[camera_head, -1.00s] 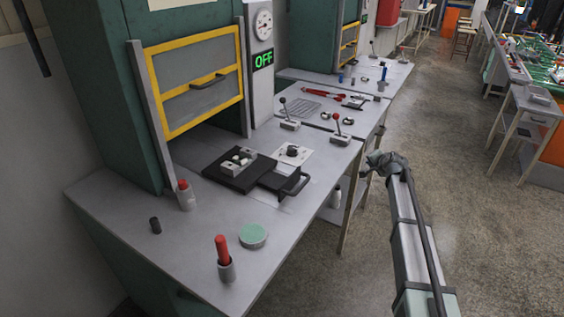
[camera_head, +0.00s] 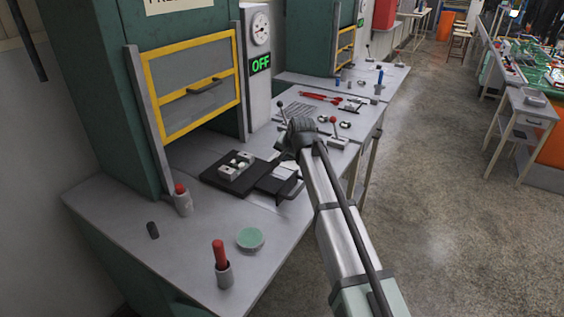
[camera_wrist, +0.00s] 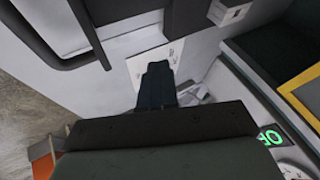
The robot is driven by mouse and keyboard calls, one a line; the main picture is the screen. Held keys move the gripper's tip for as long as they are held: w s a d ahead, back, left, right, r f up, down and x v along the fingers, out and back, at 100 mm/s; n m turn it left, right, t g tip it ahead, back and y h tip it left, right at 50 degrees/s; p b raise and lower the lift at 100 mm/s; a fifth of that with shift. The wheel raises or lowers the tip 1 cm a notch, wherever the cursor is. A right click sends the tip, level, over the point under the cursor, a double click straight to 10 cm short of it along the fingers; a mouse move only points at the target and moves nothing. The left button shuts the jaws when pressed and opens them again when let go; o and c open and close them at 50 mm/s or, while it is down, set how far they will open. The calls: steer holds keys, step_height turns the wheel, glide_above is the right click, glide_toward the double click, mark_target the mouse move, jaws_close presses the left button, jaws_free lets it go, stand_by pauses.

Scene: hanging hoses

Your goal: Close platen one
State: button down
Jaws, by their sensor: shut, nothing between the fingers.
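My gripper (camera_wrist: 157,70) is shut and empty. In the wrist view it is above a white card (camera_wrist: 136,64) on the bench. The black dial on that card is hidden behind my gripper. The OFF sign also shows in the wrist view (camera_wrist: 270,136).
A dark tray (camera_head: 226,182) with pale mould blocks and a handle (camera_head: 294,190) lies left of my arm. A second press stands behind.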

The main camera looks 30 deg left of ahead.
steer(key=x, duration=0.9)
steer(key=shift+w+a+f, duration=0.1)
steer(key=shift+a+f, duration=0.05)
steer(key=shift+f, duration=0.05)
steer(key=shift+a, duration=0.1)
steer(key=a, duration=2.6)
steer(key=shift+a, duration=0.15)
